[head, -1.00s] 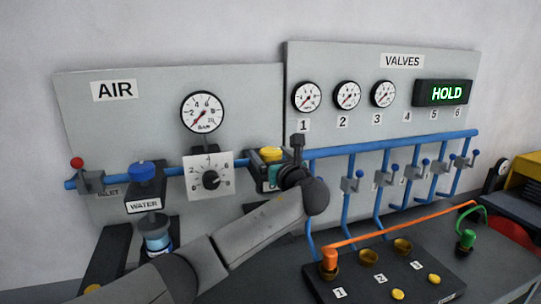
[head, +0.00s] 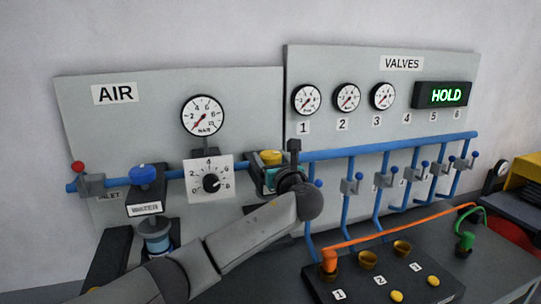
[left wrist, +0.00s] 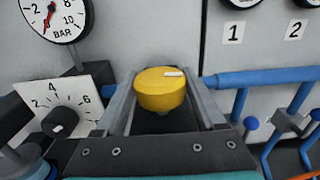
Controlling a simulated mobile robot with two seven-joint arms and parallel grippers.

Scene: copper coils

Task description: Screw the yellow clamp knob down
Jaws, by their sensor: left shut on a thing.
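The yellow clamp knob (head: 271,157) sits on a dark block on the blue air pipe, at the right end of the AIR panel. In the left wrist view the knob (left wrist: 160,92) is a round yellow cap with a short white mark on top, towards its right side. My left gripper (head: 272,167) is shut on the knob, with one finger on each side of it. In the left wrist view its fingers (left wrist: 162,97) flank the cap. The knob's lower part and thread are hidden. My right gripper is not in view.
A pressure gauge (head: 203,115) and a white dial plate (head: 195,189) are left of the knob. A blue WATER knob (head: 143,174) is further left. Blue valve pipes (head: 346,208) stand close on the right. A display (head: 444,95) reads HOLD in green.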

